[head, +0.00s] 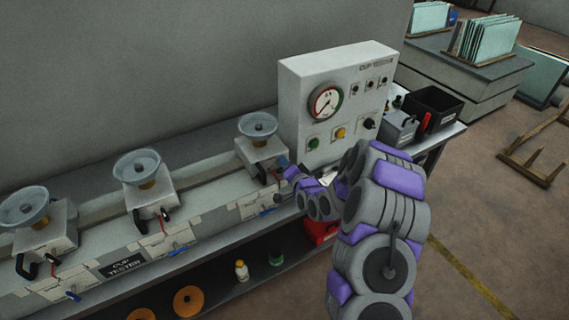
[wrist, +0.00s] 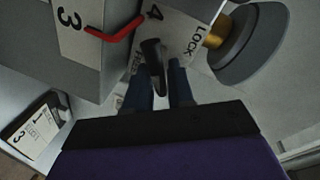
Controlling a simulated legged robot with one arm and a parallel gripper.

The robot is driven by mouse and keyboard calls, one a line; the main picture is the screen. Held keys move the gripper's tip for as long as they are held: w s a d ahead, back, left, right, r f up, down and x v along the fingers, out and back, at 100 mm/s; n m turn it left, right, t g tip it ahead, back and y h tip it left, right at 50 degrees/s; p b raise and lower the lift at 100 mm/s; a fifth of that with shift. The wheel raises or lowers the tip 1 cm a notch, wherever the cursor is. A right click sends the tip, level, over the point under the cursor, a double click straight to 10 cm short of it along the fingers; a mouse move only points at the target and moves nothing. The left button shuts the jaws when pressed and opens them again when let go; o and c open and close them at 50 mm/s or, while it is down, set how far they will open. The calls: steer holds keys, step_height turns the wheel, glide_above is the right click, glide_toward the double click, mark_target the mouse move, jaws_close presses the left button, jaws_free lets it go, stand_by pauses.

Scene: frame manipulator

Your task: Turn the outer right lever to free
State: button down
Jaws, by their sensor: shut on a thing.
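The outer right station (head: 262,150) is the grey block with a clear suction cup (head: 257,126) on top, beside the gauge box. In the wrist view its dark lever (wrist: 153,52) lies on a white plate (wrist: 180,38) marked 4, with LOCK to its right and partly hidden lettering to its left, beside the lever. My gripper (wrist: 165,72) has its two dark fingers on either side of the lever and is shut on it. In the head view my gripper (head: 286,168) is at this station's front right, its fingertips small and the lever hard to make out.
A red lever (wrist: 116,30) is close to the left of my fingers. The gauge box (head: 338,105) stands right behind my arm. Two more cup stations (head: 150,190) (head: 45,235) are along the bench to the left. A lower shelf holds bottles (head: 242,270).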

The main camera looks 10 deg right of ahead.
steer(key=m, duration=0.1)
steer(key=f+m+y, duration=0.1)
steer(key=m, duration=0.1)
steer(key=shift+d+b, duration=0.2)
steer(key=shift+b, duration=0.2)
steer(key=shift+f+m+g, duration=0.15)
steer(key=shift+m+g, duration=0.25)
steer(key=shift+m, duration=0.5)
steer(key=shift+f, duration=0.1)
steer(key=c, duration=1.1)
jaws_free()
steer(key=shift+w, duration=0.1)
steer(key=shift+c, duration=0.2)
steer(key=shift+d, duration=0.1)
